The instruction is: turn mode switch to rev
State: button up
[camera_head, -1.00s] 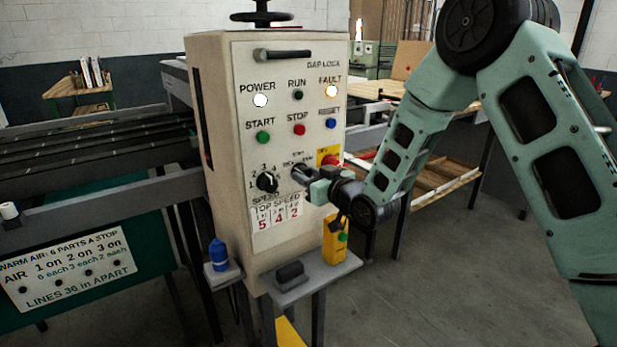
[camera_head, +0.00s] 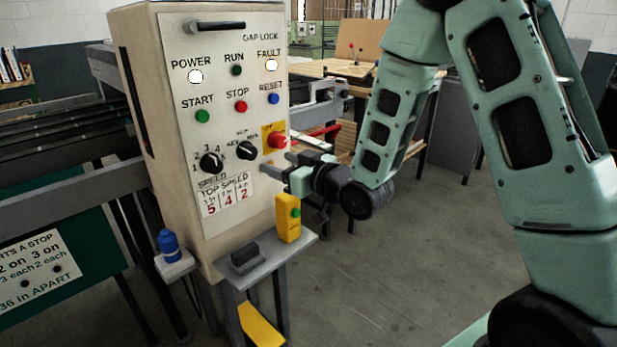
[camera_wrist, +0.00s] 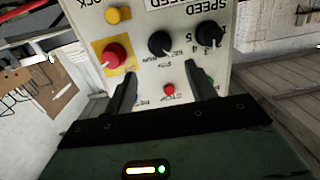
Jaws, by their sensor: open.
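The mode switch (camera_head: 247,150) is a black round knob on the cream control panel, between the speed knob and the red emergency stop. Its labels include REV at the left and RUN at the right. It also shows upside down in the wrist view (camera_wrist: 162,43). The exact direction of its pointer is too small to tell. My gripper (camera_head: 278,172) is open and empty, to the right of and below the switch, and does not cover it. In the wrist view my two dark fingers (camera_wrist: 162,92) stand apart, with the switch beyond the gap and not between them.
The speed knob (camera_head: 211,163) is left of the switch. The red emergency stop (camera_head: 277,140) on its yellow plate is close at right. A yellow pendant (camera_head: 288,218) stands on the shelf (camera_head: 280,252) below. POWER (camera_head: 195,77) and FAULT (camera_head: 271,65) lamps are lit.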

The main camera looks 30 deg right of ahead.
jog(key=p+v, duration=0.7)
jog(key=p, duration=0.6)
jog(key=shift+s+d, duration=0.2)
jog(key=shift+s, duration=0.15)
jog(key=s+a+r+n+g+h, duration=0.1)
jog(key=s+a+g, duration=0.1)
jog(key=a+g, duration=0.3)
jog(key=s+a+r+n+g, duration=0.1)
jog(key=s+a+n+g, duration=0.15)
jog(key=a, duration=0.35)
jog(key=s+a+r+g+h, duration=0.1)
jog(key=s+r+g+h, duration=0.1)
jog(key=s, duration=0.9)
jog(key=s+r+g+h, duration=0.2)
jog(key=s+r+g, duration=0.3)
jog(key=s, duration=0.6)
jog(key=shift+a+r+g+h, duration=0.3)
jog(key=shift+a+g, duration=0.1)
jog(key=shift+g, duration=0.45)
